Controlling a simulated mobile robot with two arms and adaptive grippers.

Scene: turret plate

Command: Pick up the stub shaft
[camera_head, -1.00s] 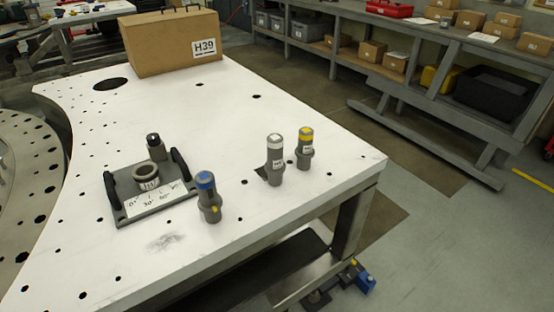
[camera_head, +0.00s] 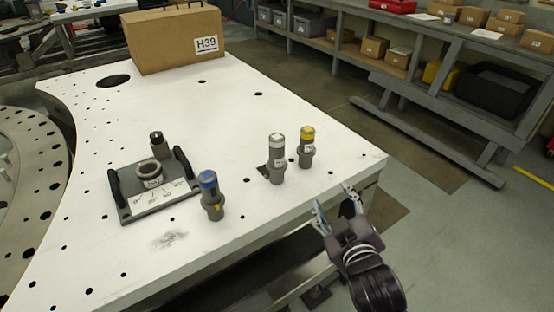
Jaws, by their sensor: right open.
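Several upright grey shafts stand on the white table, and I cannot tell from the picture which one is the stub shaft. A blue-topped shaft (camera_head: 211,197) stands at the front, right of the fixture plate. A white-topped shaft (camera_head: 276,160) and a yellow-topped shaft (camera_head: 307,148) stand close together near the right edge. A short black-topped piece (camera_head: 157,145) stands behind the ring on the fixture plate (camera_head: 150,207). My right gripper (camera_head: 337,203) is open and empty at the table's right front edge, apart from the shafts. My left gripper is not in view.
The white table (camera_head: 200,105) has small holes and a clear middle. A cardboard box marked H39 (camera_head: 165,45) stands at its back. The fixture plate has two black handles. A grey shelf (camera_head: 400,80) with boxes and bins stands beyond a floor gap.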

